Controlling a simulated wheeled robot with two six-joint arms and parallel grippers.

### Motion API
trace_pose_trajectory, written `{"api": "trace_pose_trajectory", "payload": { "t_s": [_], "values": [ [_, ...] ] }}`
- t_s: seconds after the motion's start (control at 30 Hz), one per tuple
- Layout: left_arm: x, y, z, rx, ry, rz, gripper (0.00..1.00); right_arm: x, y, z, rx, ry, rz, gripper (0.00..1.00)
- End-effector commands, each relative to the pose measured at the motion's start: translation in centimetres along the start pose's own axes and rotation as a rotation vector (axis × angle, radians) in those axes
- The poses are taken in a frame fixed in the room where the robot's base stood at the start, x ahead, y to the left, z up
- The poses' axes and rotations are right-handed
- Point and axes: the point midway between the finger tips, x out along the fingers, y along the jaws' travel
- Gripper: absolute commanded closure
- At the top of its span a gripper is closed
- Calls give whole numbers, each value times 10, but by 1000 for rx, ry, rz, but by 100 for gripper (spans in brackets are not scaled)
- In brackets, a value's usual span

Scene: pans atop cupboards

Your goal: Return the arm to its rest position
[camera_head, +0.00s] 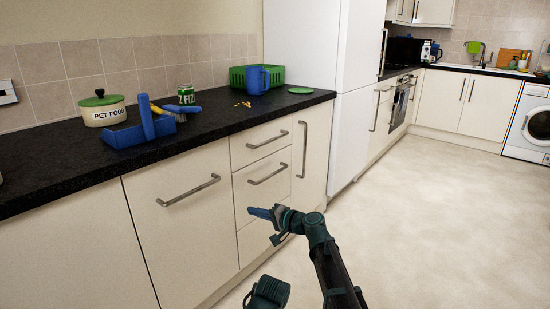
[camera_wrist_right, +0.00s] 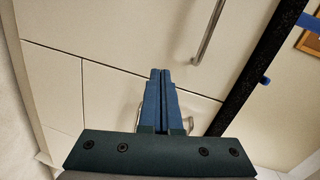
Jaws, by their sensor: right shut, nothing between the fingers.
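My right gripper (camera_head: 262,213) is in front of the cream drawers, below the worktop, with its blue fingers pointing left. In the right wrist view the two blue fingers (camera_wrist_right: 161,95) lie together, shut and empty. The right arm (camera_head: 330,262) comes up from the bottom of the head view. A dark green part of mine (camera_head: 268,293) shows at the bottom edge. My left gripper cannot be made out in either view.
Drawer handles (camera_head: 268,174) stick out near the gripper. Open floor (camera_head: 440,220) lies to the right.

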Motion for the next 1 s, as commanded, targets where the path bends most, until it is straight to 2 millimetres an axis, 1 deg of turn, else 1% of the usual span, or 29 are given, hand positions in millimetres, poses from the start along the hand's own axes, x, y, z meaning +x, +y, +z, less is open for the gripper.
{"api": "trace_pose_trajectory", "payload": {
  "t_s": [0.03,0.07,0.1,0.17,0.2,0.27,0.3,0.37,0.4,0.5,0.6,0.7,0.87,1.0],
  "values": [
    [0,0,0,0,0,0,62,-26,21,21,-63,-35,85,100],
    [0,0,0,0,0,0,62,-38,35,31,-101,-60,142,100],
    [0,0,0,0,0,0,62,-56,55,44,-150,-95,223,100],
    [0,0,0,0,0,0,62,-85,85,60,-214,-145,347,100],
    [0,0,0,0,0,0,62,-105,103,69,-250,-177,430,100],
    [0,0,0,0,0,0,62,-137,130,81,-293,-221,553,100],
    [0,0,0,0,0,0,62,-158,146,88,-317,-248,632,100],
    [0,0,0,0,0,0,62,-187,165,96,-342,-284,737,100],
    [0,0,0,0,0,0,62,-205,176,100,-353,-303,800,100],
    [0,0,0,0,0,0,62,-243,195,109,-372,-342,931,100],
    [0,0,0,0,0,0,62,-278,209,116,-380,-372,1044,100],
    [0,0,0,0,0,0,62,-309,219,122,-382,-396,1144,100],
    [0,0,0,0,0,0,62,-357,230,132,-376,-429,1293,100],
    [-4,0,0,-1,0,0,62,-339,220,151,-431,-500,1304,100]
  ]
}}
